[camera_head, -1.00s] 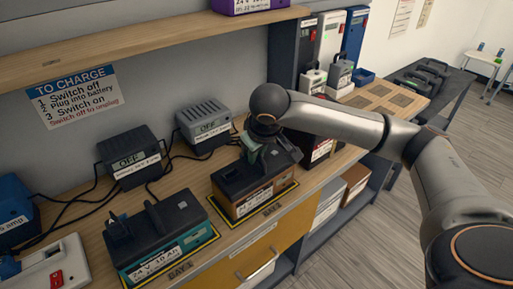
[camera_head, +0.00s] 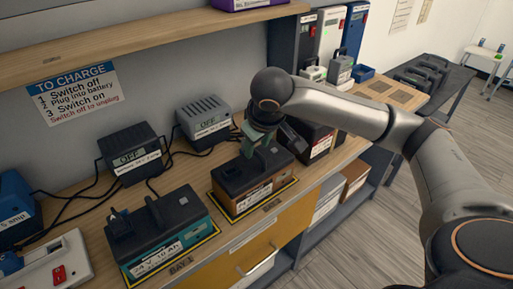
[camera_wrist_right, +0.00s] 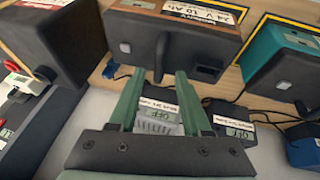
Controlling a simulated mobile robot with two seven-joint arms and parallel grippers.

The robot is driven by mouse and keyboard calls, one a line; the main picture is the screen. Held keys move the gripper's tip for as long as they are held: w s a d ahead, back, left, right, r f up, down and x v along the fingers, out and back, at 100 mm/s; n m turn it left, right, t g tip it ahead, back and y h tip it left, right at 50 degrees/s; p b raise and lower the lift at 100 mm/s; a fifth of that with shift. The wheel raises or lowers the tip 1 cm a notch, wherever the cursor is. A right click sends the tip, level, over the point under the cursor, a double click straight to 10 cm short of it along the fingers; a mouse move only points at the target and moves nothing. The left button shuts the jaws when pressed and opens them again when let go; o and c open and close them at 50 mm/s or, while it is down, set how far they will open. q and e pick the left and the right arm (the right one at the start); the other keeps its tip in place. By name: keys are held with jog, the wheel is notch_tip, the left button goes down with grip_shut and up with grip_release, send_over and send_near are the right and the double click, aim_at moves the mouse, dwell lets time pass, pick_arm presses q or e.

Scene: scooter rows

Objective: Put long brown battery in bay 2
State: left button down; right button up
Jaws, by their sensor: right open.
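The long brown battery (camera_head: 256,196), with a dark top and handle, stands upright inside a yellow-outlined bay (camera_head: 226,219). This bay is just right of the one marked BAY 1; its own marking is too small to read. My right gripper (camera_head: 261,141) is above the rear of the battery, its green fingers apart and pointing down. In the right wrist view the open fingers (camera_wrist_right: 157,74) have nothing between them, and the brown battery (camera_wrist_right: 172,38) lies just beyond their tips. I cannot tell whether they touch it. My left gripper is not in view.
A teal battery (camera_head: 166,238) stands in BAY 1. A dark battery with a red label (camera_head: 320,142) stands right of the brown one. Two chargers reading OFF (camera_head: 131,152) (camera_head: 203,118), with black cables, sit behind. A wooden shelf (camera_head: 150,40) overhangs the bench.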

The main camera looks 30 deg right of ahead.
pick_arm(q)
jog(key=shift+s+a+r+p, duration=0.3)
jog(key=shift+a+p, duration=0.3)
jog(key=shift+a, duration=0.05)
pick_arm(e)
jog(key=v, duration=0.8)
jog(key=shift+r, duration=0.35)
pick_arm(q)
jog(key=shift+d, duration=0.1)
pick_arm(e)
jog(key=shift+s, duration=0.2)
